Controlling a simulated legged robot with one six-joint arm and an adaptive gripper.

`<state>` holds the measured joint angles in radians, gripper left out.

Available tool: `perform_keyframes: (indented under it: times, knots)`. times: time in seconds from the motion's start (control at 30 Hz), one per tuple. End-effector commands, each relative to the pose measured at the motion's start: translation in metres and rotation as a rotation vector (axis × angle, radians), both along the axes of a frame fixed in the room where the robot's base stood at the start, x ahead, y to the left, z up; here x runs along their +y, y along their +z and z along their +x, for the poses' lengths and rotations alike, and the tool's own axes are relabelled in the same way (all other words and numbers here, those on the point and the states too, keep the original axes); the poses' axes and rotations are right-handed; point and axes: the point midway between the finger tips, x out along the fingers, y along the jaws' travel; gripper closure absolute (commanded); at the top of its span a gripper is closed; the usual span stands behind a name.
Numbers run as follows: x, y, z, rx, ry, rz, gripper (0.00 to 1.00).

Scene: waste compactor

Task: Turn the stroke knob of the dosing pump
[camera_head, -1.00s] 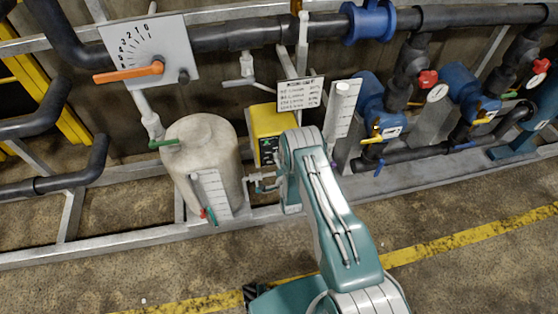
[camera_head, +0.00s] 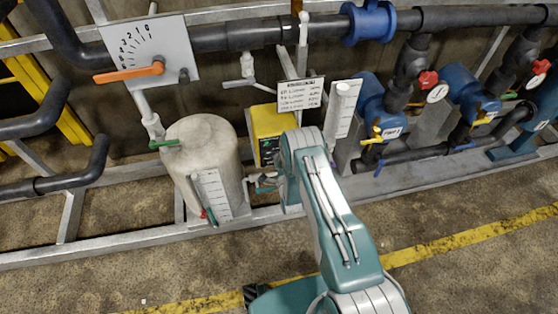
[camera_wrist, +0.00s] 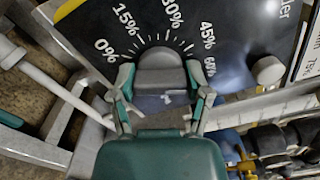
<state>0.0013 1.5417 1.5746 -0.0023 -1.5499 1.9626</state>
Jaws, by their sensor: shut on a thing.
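The dosing pump (camera_head: 268,122) is a yellow box with a dark front panel, at the middle of the head view, partly hidden by my arm. In the wrist view its black panel (camera_wrist: 228,20) carries a white percent scale with 0%, 15%, 30%, 45% and 60% readable. The grey stroke knob (camera_wrist: 160,72) sits below the scale's arc. My gripper (camera_wrist: 160,90) has one finger on each side of the knob and is shut on it. In the head view the gripper is mostly hidden behind my arm, and the knob cannot be made out.
A pale tank (camera_head: 205,150) with a level scale stands left of the pump. A white sign (camera_head: 300,94) and a clear measuring column (camera_head: 342,108) stand to its right. A small grey knob (camera_wrist: 268,70) lies right on the panel. Pipes and a frame rail surround the pump.

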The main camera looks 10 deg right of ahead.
Motion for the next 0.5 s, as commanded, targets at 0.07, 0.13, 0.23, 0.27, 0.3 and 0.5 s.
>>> perform_keyframes:
  times: [0.07, 0.13, 0.23, 0.27, 0.3, 0.5]
  knots:
    - [-0.0031, -0.0044, -0.0024, 0.013, -0.008, 0.025, 0.85]
    - [-0.0031, -0.0046, -0.0026, 0.014, -0.008, 0.041, 0.85]
    - [-0.0032, -0.0050, -0.0029, 0.014, -0.008, 0.058, 0.85]
    - [-0.0032, -0.0051, -0.0030, 0.015, -0.009, 0.061, 0.85]
    - [-0.0032, -0.0052, -0.0032, 0.016, -0.009, 0.064, 0.85]
    - [-0.0033, -0.0059, -0.0038, 0.017, -0.009, 0.068, 0.85]
